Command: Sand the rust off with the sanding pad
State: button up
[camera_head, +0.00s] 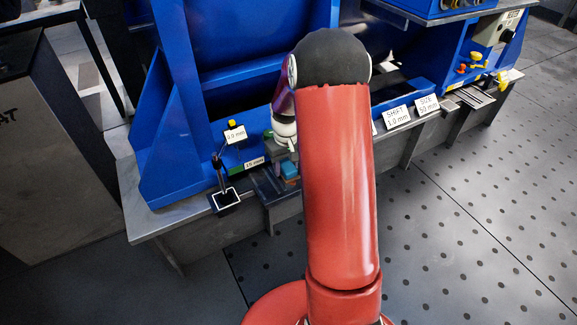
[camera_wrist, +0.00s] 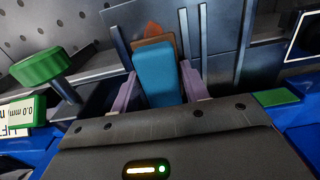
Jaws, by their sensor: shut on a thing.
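My gripper (camera_wrist: 162,92) is shut on the sanding pad (camera_wrist: 177,72), a blue block with a brown face at its far end, held between two purple fingers. In the head view the blue of the pad (camera_head: 289,170) shows just left of my red arm, low at the bench front. An orange rust patch (camera_wrist: 153,29) shows on a grey metal plate (camera_wrist: 226,52) just beyond the pad's brown end. The pad overlaps the patch's lower edge in the wrist view; I cannot tell whether they touch. The rust is not visible in the head view.
A green knob on a stem (camera_wrist: 42,68) stands left of my gripper. Two thin upright rails (camera_wrist: 203,30) cross the plate at the right. A small black stand (camera_head: 226,197) is on the bench left of the pad. The dotted floor (camera_head: 480,230) at right is clear.

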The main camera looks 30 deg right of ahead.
aim_at(294, 183)
jog(key=shift+s+r, duration=0.15)
jog(key=shift+s, duration=2.3)
jog(key=shift+w, duration=1.1)
jog(key=shift+w+p, duration=0.35)
jog(key=shift+w, duration=1.1)
jog(key=shift+r+p, duration=2.5)
jog(key=shift+r, duration=0.95)
